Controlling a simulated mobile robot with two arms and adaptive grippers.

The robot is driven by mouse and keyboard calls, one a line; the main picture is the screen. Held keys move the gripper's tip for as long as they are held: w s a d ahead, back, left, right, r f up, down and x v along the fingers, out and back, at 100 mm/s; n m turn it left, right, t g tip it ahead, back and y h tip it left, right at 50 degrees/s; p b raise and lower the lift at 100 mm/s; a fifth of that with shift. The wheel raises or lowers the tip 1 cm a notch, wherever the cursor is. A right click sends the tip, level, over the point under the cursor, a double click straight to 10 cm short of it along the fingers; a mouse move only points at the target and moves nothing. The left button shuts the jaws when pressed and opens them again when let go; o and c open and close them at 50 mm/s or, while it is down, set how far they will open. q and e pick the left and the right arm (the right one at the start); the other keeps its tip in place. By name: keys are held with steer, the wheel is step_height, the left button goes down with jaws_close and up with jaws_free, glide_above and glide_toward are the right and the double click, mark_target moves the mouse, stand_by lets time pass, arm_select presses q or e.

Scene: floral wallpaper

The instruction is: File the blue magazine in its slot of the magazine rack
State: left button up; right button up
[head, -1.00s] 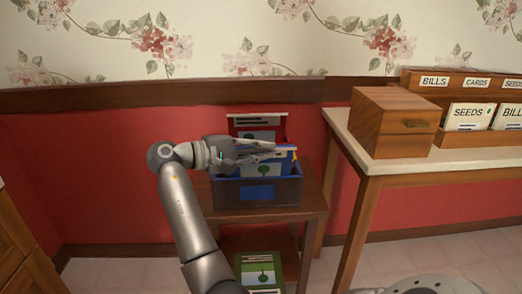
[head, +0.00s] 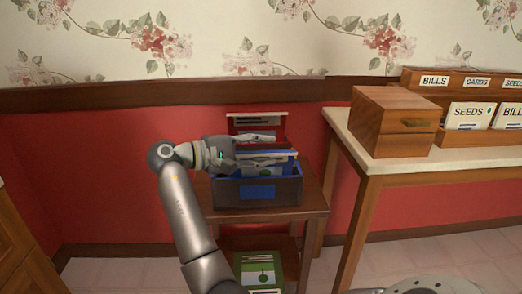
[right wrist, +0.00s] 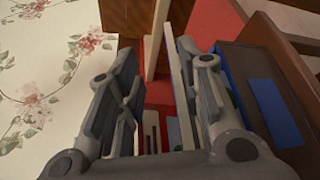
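The magazine rack (head: 291,191) is a dark open box with a blue label on its front, on a small brown side table. The blue magazine (head: 285,154) stands upright in the rack, behind the front wall, its pale top edge just above the rim; its lower part is hidden. My right gripper (head: 277,148) is at the rack's top, fingers spread, one behind the magazine's top edge and one in front. In the right wrist view the fingers are wide apart, the magazine's edge (right wrist: 179,75) close to the right finger; I cannot tell whether they touch. My left gripper is out of view.
A green magazine (head: 262,270) lies on the side table's lower shelf. A table to the right bears a wooden box (head: 385,125) and a labelled sorter (head: 460,94). The red wall is close behind.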

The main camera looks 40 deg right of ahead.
steer(key=v, duration=1.2)
stand_by(0.5)
